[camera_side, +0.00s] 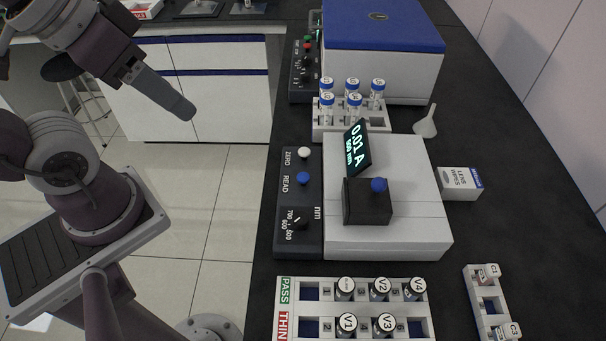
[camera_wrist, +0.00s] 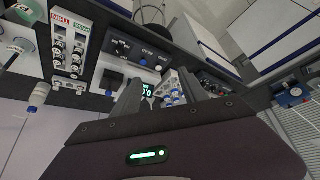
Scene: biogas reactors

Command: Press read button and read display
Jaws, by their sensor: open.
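The photometer (camera_side: 400,235) is a white box with a black lidded block and a blue knob on top. Its tilted display (camera_side: 356,146) shows 0.01 A and a smaller line that looks like 500 nm. The dark control panel (camera_side: 286,207) at its left carries the blue READ button (camera_side: 303,178), the white ZERO button (camera_side: 304,152) and a black nm dial (camera_side: 296,218). My gripper (camera_side: 184,110) is open and empty, in the air left of the bench and well apart from READ. In the wrist view, the display (camera_wrist: 147,90) shows partly between my gripper's fingers (camera_wrist: 160,84).
A vial rack (camera_side: 284,322) marked PASS and THIN stands in front, a smaller rack (camera_side: 488,304) right of it. Behind the photometer are a blue-capped tube rack (camera_side: 321,133), a funnel (camera_side: 426,124) and a blue-lidded machine (camera_side: 384,65). A wipes box (camera_side: 461,184) stands at right.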

